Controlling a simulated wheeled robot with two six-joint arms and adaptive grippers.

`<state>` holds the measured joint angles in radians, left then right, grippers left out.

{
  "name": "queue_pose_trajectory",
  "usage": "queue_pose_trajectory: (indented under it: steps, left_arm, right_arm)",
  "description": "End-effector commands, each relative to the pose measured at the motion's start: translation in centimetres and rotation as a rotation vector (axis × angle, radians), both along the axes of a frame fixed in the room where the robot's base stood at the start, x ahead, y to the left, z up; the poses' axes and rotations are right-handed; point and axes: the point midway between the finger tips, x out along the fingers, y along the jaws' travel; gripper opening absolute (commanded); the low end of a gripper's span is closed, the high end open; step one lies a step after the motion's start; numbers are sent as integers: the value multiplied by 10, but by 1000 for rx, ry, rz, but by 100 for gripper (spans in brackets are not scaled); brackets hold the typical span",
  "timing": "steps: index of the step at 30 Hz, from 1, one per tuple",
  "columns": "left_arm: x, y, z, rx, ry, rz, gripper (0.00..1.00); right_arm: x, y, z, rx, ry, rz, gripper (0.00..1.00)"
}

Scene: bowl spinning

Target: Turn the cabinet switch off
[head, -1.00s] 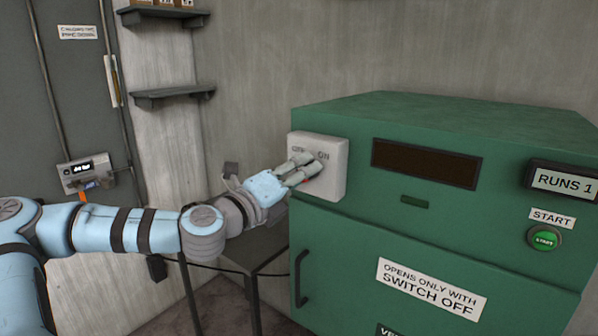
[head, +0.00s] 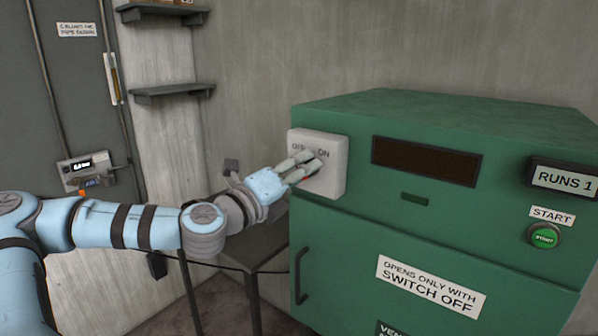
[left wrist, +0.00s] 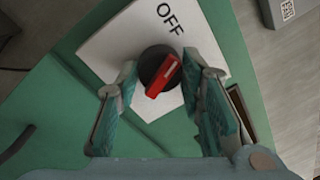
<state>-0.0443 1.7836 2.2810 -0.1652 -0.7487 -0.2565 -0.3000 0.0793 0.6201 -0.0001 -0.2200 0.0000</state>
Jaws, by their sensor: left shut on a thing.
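The cabinet switch is a white plate (head: 333,181) marked OFF and ON, at the upper left of the green cabinet (head: 450,125). Its round black base with a red knob (left wrist: 163,76) shows in the left wrist view. The knob's white-marked end points up and right there; OFF is readable above, while ON is not visible. My left gripper (head: 308,161) is at the plate, its fingers partly covering the labels and knob in the head view. My right gripper is not in view.
The cabinet door has a dark handle (head: 299,276) and a sign (head: 430,287) reading OPENS ONLY WITH SWITCH OFF. A green START button (head: 544,236) and RUNS 1 display (head: 563,179) are at right. A dark table (head: 255,252) stands below my left arm.

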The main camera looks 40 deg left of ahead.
Motion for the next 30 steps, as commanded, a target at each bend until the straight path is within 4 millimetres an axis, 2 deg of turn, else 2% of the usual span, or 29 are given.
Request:
queue_pose_trajectory:
  steps: [9, 10, 13, 23, 26, 28, 30]
  left_arm:
    - [0, 0, 0, -2, 1, -1, 7]
    - [0, 0, 0, -2, 1, -1, 38]
    - [0, 0, 0, -5, 1, -1, 54]
    - [0, 1, 2, -7, -2, 3, 55]
    - [-1, 5, 12, 62, -10, 23, 55]
    - [-1, 7, 24, 166, -14, 38, 55]
    - [-1, 13, 23, 223, -5, 53, 55]
  right_arm:
    - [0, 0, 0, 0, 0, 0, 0]
    - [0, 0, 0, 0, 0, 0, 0]
    - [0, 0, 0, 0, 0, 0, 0]
    - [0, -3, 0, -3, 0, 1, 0]
    - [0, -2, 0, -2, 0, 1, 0]
    - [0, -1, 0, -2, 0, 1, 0]
    - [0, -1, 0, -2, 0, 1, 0]
